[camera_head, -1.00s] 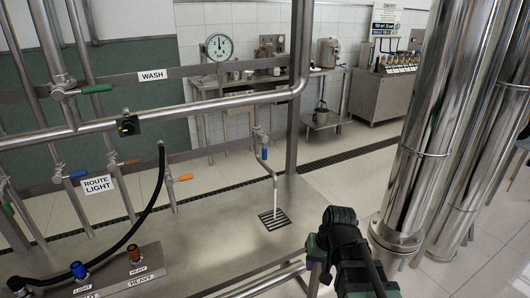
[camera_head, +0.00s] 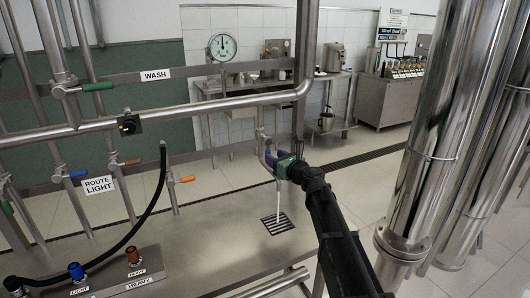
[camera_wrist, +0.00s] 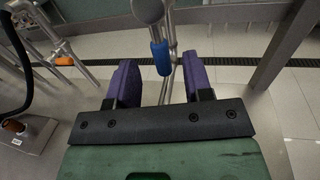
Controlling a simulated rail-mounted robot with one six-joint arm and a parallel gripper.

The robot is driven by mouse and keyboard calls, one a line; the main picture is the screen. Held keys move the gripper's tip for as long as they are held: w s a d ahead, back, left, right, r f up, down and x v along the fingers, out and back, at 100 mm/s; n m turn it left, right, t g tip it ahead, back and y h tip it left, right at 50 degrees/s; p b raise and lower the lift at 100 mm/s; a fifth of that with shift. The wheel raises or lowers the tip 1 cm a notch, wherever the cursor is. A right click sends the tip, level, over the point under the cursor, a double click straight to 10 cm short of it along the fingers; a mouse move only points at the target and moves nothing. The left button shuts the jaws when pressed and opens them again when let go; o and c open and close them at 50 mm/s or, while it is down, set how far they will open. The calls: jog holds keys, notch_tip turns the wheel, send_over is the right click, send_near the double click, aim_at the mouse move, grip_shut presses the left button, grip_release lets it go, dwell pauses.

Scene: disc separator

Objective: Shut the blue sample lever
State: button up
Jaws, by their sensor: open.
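The blue sample lever (camera_wrist: 160,57) hangs down along a thin steel pipe in the wrist view, ahead of my gripper and between the lines of its two fingers. My gripper (camera_wrist: 161,80) is open, with a purple finger on each side and nothing held. In the head view my gripper (camera_head: 268,157) is at the sample pipe and largely hides the lever. I cannot tell whether a finger touches the lever. A thin pale stream (camera_head: 278,203) runs from below the gripper to the floor drain grate (camera_head: 277,223).
A horizontal steel pipe (camera_head: 220,107) crosses above, and an upright post (camera_head: 304,70) stands just right of the gripper. An orange-handled valve (camera_head: 187,179) and a black hose (camera_head: 150,207) are to the left. Large shiny columns (camera_head: 437,130) stand right.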

jog(key=x, duration=0.6)
jog(key=shift+w+a, duration=0.15)
jog(key=shift+w, duration=0.05)
grip_shut()
